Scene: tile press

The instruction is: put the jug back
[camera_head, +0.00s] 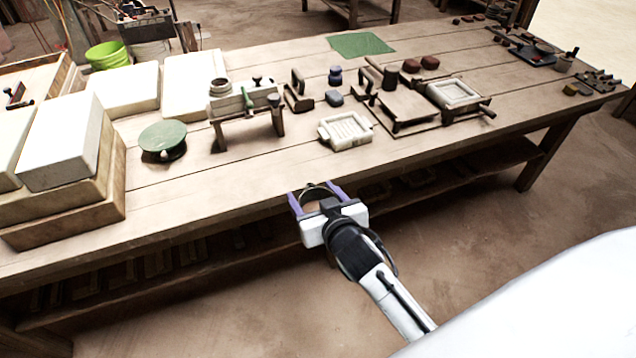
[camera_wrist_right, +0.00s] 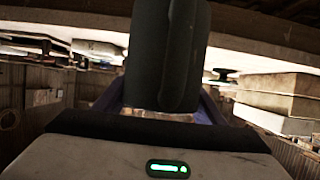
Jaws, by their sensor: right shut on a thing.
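My right gripper (camera_head: 316,197) has purple fingers and is shut on the jug (camera_head: 318,193), seen from above as a round dark rim with a brown inside. The gripper holds it just in front of the table's near edge. In the right wrist view the jug (camera_wrist_right: 160,50) is a dark grey-green body with a long vertical handle, rising between the fingers. Its far end is cut off by the top of that view. My left gripper is not in view.
The wooden table (camera_head: 230,205) has bare room along its front. A green turntable (camera_head: 163,137), a clamped wooden stand (camera_head: 247,118), a white tile frame (camera_head: 346,130) and a press (camera_head: 405,103) stand behind. Pale blocks (camera_head: 65,145) are stacked at left. A green mat (camera_head: 361,44) lies at the back.

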